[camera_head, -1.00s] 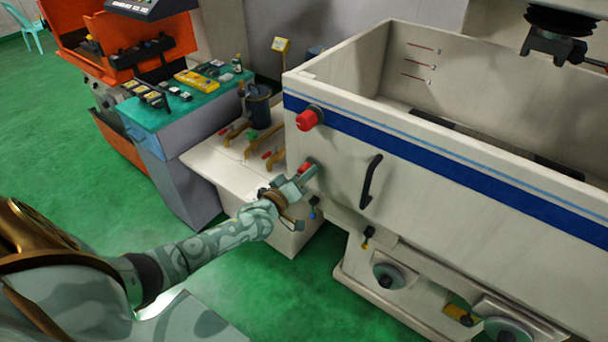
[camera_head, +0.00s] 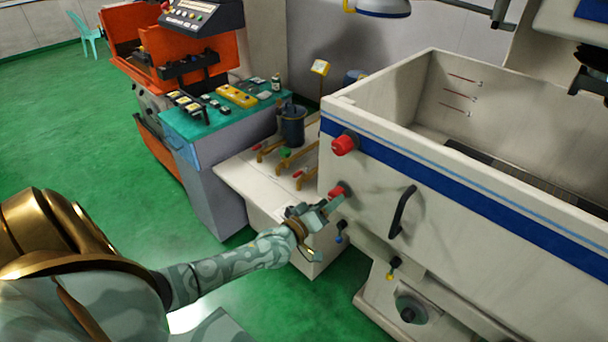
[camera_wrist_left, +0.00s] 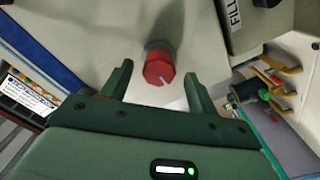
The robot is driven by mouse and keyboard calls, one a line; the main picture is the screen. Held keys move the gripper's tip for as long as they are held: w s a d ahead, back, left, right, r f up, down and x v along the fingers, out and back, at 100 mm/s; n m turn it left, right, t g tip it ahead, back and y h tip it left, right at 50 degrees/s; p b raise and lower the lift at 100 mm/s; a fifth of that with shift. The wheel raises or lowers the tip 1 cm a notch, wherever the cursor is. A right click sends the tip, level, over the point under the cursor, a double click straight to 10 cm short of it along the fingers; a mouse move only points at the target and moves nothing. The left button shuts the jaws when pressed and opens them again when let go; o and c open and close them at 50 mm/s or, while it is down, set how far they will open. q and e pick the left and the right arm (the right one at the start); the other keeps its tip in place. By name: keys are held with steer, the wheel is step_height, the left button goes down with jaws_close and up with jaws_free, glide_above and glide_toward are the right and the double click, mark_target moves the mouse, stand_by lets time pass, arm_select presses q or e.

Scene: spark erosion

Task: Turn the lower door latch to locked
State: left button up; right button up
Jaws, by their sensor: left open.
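The lower door latch (camera_head: 337,192) is a red knob low on the left end of the white tank's door (camera_head: 375,195). In the left wrist view the lower latch (camera_wrist_left: 158,69) is a red faceted knob with a pale slanting mark on its face. My left gripper (camera_head: 331,203) is at the lower latch in the head view. In the wrist view its open fingers (camera_wrist_left: 158,84) lie on either side of the knob, with gaps and no grip on it. The upper latch (camera_head: 344,144) is a similar red knob above. My right gripper is out of view.
A black door handle (camera_head: 402,212) is right of the latch. A small blue-tipped valve (camera_head: 341,236) hangs just below. A white bench (camera_head: 250,182) with yellow-handled levers and a dark canister (camera_head: 292,124) stands left of the tank. Green floor (camera_head: 75,130) is open at left.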

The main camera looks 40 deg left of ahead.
arm_select(q)
steer(key=s+a, duration=0.1)
steer(key=s, duration=1.2)
steer(key=shift+s, duration=0.15)
